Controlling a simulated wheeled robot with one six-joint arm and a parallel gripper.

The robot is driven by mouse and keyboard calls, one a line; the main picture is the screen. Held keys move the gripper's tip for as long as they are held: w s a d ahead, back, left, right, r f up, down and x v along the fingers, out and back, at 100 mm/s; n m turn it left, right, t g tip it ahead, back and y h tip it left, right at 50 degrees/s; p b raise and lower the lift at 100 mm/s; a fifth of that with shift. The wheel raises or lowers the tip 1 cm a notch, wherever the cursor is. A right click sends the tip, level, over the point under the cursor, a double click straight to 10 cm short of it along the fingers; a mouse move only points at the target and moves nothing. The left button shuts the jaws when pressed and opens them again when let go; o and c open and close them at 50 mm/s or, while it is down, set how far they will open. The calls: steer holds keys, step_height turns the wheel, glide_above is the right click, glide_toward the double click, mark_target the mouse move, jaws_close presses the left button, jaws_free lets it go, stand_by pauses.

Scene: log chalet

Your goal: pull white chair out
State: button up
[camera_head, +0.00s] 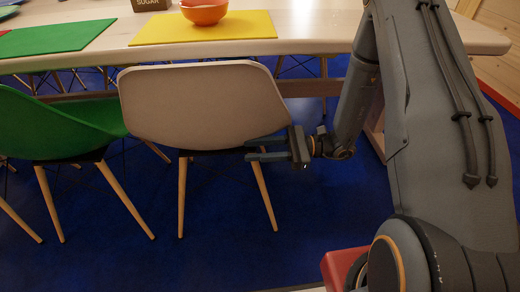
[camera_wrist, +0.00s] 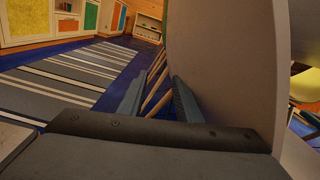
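The white chair (camera_head: 198,104) stands at the table with its back towards me, its wooden legs on the blue floor. My gripper (camera_head: 250,150) is at the lower right edge of its backrest, with the two fingers pointing left. The fingers are apart with nothing between them. In the wrist view, the chair's pale shell (camera_wrist: 225,65) fills the right side, just right of the right finger of my gripper (camera_wrist: 155,88). I cannot tell whether that finger touches the shell. The chair's seat is hidden behind its back in the head view.
A green chair (camera_head: 50,125) stands close on the left. The table (camera_head: 320,28) runs across the back, bearing a yellow mat (camera_head: 240,27), an orange bowl (camera_head: 204,13) and a green mat (camera_head: 55,38). Blue floor (camera_head: 110,250) is clear in front. A striped rug (camera_wrist: 65,80) lies left in the wrist view.

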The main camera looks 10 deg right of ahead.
jaws_close()
stand_by(1.4)
